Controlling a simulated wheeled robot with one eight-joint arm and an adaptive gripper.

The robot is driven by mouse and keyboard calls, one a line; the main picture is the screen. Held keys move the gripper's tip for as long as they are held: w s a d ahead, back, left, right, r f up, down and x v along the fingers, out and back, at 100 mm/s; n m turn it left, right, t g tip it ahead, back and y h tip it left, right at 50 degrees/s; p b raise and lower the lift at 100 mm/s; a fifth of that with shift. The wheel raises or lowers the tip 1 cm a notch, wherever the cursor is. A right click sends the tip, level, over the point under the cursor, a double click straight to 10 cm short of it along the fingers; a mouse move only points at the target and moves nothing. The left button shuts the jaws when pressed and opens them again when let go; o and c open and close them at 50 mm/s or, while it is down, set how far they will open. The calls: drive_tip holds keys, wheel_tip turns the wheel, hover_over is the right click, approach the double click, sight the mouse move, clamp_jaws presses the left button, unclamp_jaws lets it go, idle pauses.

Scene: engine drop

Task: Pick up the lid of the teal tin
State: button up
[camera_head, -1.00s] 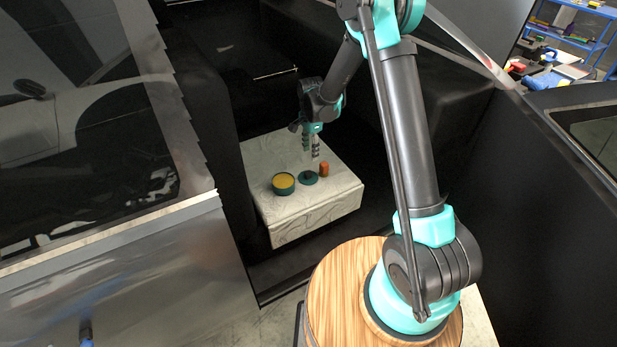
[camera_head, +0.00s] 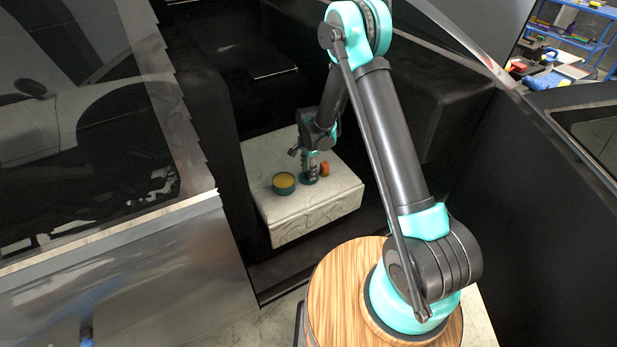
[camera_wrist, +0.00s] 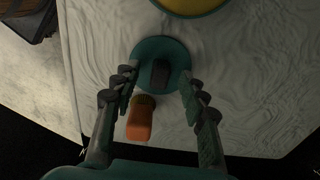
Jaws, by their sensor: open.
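The teal tin (camera_head: 284,185) stands without its lid on the pale block, its yellow inside showing. Part of its yellow inside (camera_wrist: 192,4) shows at the top edge of the wrist view. The round teal lid (camera_head: 309,179) lies flat beside the tin; in the wrist view it is a teal disc (camera_wrist: 150,50) with a dark raised knob (camera_wrist: 160,74). My gripper (camera_head: 311,173) is down over the lid. In the wrist view my gripper (camera_wrist: 158,83) is open, one finger on each side of the knob, apart from it. Whether the fingertips touch the lid is hard to tell.
A small orange item (camera_wrist: 140,120) with a darker top is close to the lid and near my left finger in the wrist view; it also shows in the head view (camera_head: 324,169). The pale block (camera_head: 310,215) has free room toward its front and right. Dark panels surround it.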

clamp_jaws()
drive_tip(key=shift+r, duration=0.1)
idle(0.3)
